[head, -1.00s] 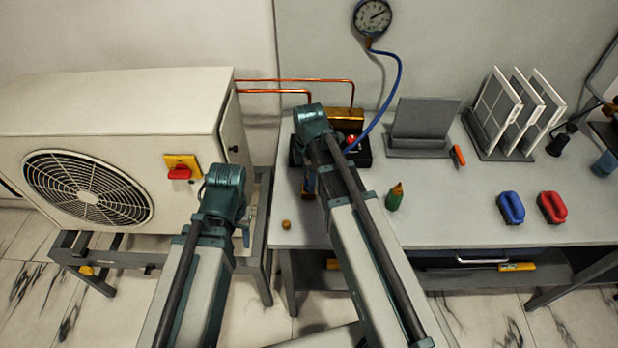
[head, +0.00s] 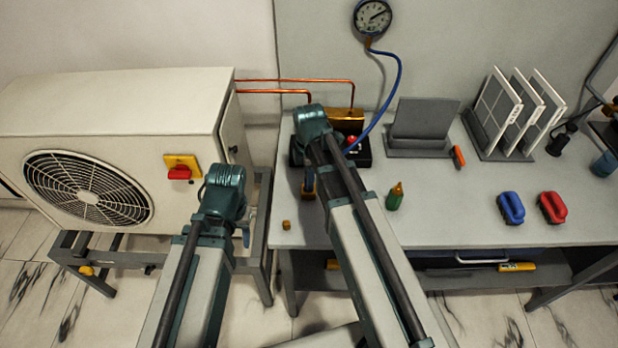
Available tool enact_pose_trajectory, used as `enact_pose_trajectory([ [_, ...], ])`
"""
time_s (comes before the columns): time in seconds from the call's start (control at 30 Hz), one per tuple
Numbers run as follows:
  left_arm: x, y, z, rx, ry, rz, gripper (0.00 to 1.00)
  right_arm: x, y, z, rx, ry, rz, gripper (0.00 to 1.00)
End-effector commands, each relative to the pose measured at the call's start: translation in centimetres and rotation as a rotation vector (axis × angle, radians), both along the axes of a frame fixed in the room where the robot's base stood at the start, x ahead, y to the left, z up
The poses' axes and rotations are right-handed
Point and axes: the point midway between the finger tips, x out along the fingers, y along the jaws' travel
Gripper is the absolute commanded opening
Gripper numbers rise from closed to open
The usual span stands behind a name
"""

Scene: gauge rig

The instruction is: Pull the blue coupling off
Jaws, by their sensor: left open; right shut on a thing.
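A blue hose (head: 400,78) runs from the round gauge (head: 373,17) down to the black-based fitting block (head: 363,156), where its lower end passes behind my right arm. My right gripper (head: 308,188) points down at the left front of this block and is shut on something. A small blue patch shows at its fingers, apparently the blue coupling, but my wrist and arm hide most of it. My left gripper (head: 246,236) is open and empty, in front of the bench's left end; its fingers are mostly hidden under the wrist.
An outdoor unit (head: 120,100) with a red switch (head: 180,172) stands left, its copper pipes (head: 290,81) running to the brass block (head: 345,120). A green bottle (head: 395,196), a small brown piece (head: 286,225) and blue (head: 511,207) and red (head: 552,207) handled blocks stand on the bench.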

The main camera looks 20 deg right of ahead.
Motion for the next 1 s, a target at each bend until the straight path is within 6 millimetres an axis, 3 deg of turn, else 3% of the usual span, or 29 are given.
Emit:
enact_pose_trajectory([
  [0.37,0.0,0.0,0.6,0.0,0.0,0.0,0.5,0.0,0.0,0.6,0.0,0.0,0.0,0.0],
  [1.0,0.0,0.0,3.7,0.0,0.0,0.0,0.5,0.0,0.0,3.6,0.0,0.0,0.0,0.0],
])
